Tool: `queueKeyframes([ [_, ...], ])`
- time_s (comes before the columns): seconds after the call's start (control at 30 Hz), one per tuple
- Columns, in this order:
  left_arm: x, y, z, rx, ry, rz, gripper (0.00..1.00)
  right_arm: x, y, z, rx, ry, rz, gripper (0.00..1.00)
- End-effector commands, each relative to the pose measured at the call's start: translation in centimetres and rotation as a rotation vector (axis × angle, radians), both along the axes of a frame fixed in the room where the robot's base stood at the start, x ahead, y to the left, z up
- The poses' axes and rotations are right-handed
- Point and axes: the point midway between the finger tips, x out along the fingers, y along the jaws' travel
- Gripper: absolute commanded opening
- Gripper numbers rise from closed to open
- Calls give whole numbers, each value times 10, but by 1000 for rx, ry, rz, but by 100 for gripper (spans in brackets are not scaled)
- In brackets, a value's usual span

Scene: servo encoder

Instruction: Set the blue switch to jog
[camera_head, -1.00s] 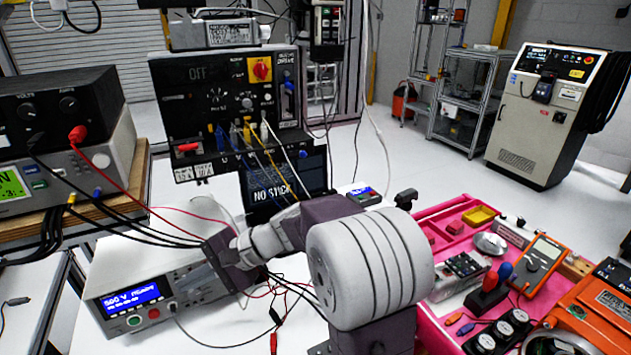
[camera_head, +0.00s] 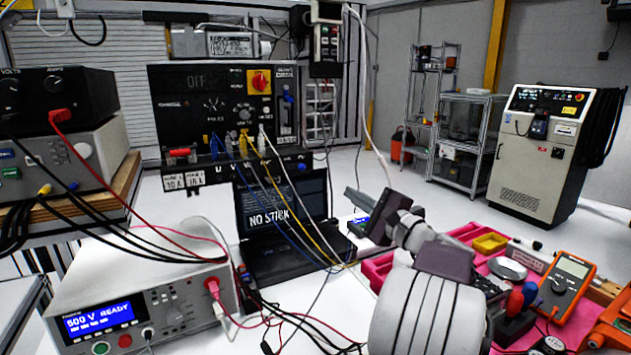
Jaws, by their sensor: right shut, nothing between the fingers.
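The black drive panel (camera_head: 220,100) stands at the back centre, with an OFF display and a red knob on a yellow plate. A small blue switch (camera_head: 287,95) sits on its right side; its setting and labels are too small to read. My right gripper (camera_head: 351,197) is shut and empty, pointing left and up, in front of the panel and to the lower right of the blue switch. It is apart from the panel. My left gripper is out of view.
An open laptop (camera_head: 280,205) reading NO STICK stands below the panel, with blue and yellow leads hanging across it. A white tester (camera_head: 140,295) reads 500 V READY at front left.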

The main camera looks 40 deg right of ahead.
Motion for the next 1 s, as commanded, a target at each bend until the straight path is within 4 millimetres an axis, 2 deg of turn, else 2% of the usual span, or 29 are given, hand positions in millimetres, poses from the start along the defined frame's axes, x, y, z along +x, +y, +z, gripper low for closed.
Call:
queueKeyframes([
  [0.27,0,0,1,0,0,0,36,5,1,1,0,1,4,0],
  [0.37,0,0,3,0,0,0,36,17,0,2,1,2,7,0],
  [0.77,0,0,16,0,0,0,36,102,-10,13,1,2,7,0],
  [0.9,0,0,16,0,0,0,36,107,10,23,0,0,4,0],
  [1.0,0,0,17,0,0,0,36,110,18,27,0,1,2,0],
])
